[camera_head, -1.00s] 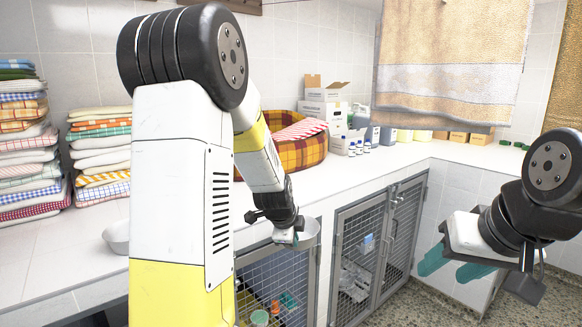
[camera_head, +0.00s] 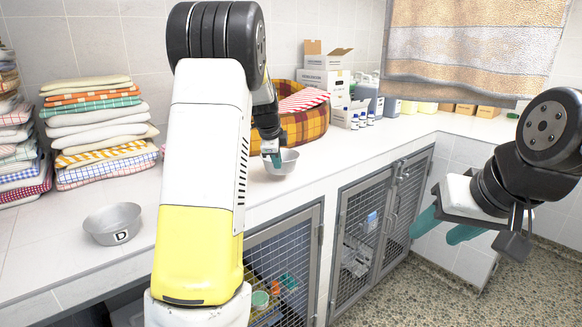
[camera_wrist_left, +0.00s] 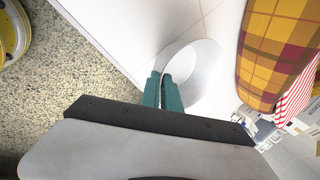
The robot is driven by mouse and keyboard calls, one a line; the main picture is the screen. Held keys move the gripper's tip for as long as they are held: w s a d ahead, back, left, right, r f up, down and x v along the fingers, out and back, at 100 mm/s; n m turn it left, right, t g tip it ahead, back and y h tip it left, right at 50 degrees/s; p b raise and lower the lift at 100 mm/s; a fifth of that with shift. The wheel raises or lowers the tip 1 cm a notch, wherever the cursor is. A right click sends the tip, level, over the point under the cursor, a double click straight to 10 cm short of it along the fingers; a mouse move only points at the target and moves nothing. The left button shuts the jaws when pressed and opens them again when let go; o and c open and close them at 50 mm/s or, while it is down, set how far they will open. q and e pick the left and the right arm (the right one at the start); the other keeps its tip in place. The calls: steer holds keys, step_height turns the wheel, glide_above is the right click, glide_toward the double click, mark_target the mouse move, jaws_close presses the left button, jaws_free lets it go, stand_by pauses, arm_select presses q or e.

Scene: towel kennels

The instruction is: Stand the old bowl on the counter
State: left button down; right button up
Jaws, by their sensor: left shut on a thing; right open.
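A plain grey metal bowl (camera_head: 288,164) is over the counter (camera_head: 350,160), in front of the plaid bed. My left gripper (camera_head: 271,158) is shut on its near-left rim. The left wrist view shows the teal fingers (camera_wrist_left: 164,92) pinching the edge of the bowl (camera_wrist_left: 197,68), whose inside looks empty. I cannot tell whether its base touches the counter. A second grey bowl (camera_head: 110,222), marked D, stands upright on the counter at the left. My right gripper (camera_head: 447,228) is open and empty, in front of the kennels at the right.
Folded towels (camera_head: 100,130) are stacked on the counter at the left. The plaid bed (camera_head: 305,125) stands behind the held bowl, with boxes (camera_head: 325,82) and bottles beyond it. Mesh kennel doors (camera_head: 370,235) are below the counter edge. The counter's right part is mostly clear.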

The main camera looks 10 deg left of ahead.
arm_select(q)
steer(key=w, duration=0.2)
steer(key=shift+w+a+f, duration=0.15)
steer(key=shift+w, duration=0.25)
steer(key=shift+w+f, duration=0.2)
steer(key=shift+f, duration=1.55)
steer(key=c, duration=1.6)
jaws_free()
steer(key=shift+f, duration=0.1)
